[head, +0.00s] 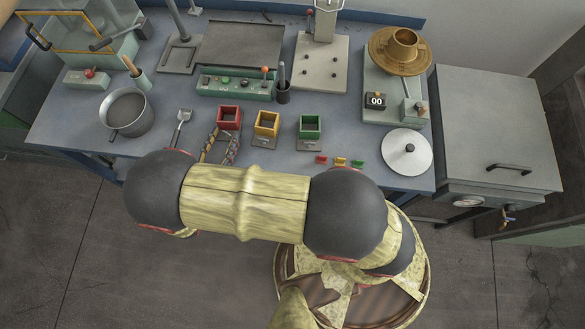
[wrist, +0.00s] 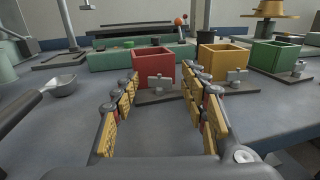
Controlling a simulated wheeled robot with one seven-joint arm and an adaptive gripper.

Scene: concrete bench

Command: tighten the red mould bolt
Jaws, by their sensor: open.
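The red mould (head: 229,117) is an open square box on a small dark base plate, the leftmost of three moulds on the bench. It also shows straight ahead in the wrist view (wrist: 153,66). Its small grey bolt (wrist: 157,86) shows low in front of the red wall in the wrist view. My gripper (wrist: 161,78) is open, one finger on either side of the bolt's line, with nothing held between them. Whether the fingertips reach the bolt is hard to tell. In the head view my gripper (head: 219,147) is just in front of the red mould, partly hidden by my arm.
The yellow mould (head: 267,123) and green mould (head: 310,126) stand to the right, each with its own bolt. A saucepan (head: 127,112) and a small scoop (head: 181,123) are on the left. A green control box (head: 236,84) stands behind. A white disc lid (head: 406,151) lies at right.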

